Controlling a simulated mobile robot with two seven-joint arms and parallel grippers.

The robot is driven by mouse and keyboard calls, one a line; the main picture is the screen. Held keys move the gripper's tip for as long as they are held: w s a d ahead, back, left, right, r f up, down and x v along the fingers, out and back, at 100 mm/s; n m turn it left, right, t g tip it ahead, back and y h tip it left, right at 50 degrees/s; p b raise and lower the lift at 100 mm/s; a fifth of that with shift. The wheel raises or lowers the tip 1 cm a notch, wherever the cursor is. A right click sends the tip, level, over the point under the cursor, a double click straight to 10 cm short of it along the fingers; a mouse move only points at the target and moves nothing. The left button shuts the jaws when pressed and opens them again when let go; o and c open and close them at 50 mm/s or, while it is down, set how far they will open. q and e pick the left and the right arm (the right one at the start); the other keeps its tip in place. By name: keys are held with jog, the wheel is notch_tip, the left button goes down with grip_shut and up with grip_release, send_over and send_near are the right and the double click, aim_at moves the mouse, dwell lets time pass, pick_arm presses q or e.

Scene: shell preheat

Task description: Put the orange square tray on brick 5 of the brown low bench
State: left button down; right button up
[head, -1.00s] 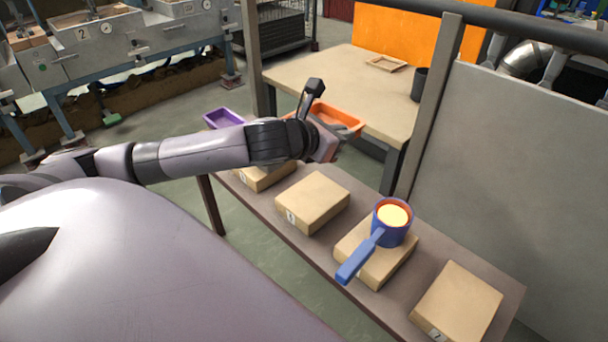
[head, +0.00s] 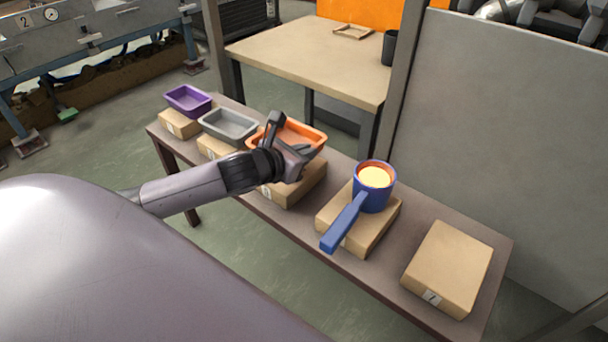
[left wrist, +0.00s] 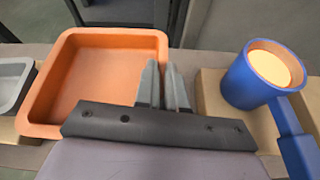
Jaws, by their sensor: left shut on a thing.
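The orange square tray (head: 300,133) is over the third brick from the left (head: 297,190) on the brown low bench (head: 415,208). My left gripper (head: 297,160) is shut on the tray's near right rim. In the left wrist view, the gripper's fingers (left wrist: 163,80) pinch the right wall of the orange tray (left wrist: 100,75). The tray looks about level and empty. The gripper hides part of the tray and brick, and I cannot tell whether the tray touches the brick. The brick labels are too small to read surely. My right gripper is not in view.
A purple tray (head: 187,100) and a grey tray (head: 229,125) sit on bricks to the left. A blue handled pot (head: 373,190) stands on the brick to the right. The rightmost brick (head: 448,268) is bare. A table (head: 310,60) stands behind, beside a grey panel (head: 505,130).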

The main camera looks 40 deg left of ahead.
pick_arm(q)
jog(key=shift+f, duration=0.5)
notch_tip(320, 180, down, 3)
jog(key=shift+r+b, duration=0.1)
jog(key=shift+b, duration=0.65)
jog(key=shift+f, duration=0.5)
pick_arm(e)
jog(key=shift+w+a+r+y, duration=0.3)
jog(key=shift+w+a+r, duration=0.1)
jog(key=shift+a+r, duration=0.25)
pick_arm(q)
jog(key=c, duration=1.2)
grip_release()
jog(key=shift+f, duration=0.1)
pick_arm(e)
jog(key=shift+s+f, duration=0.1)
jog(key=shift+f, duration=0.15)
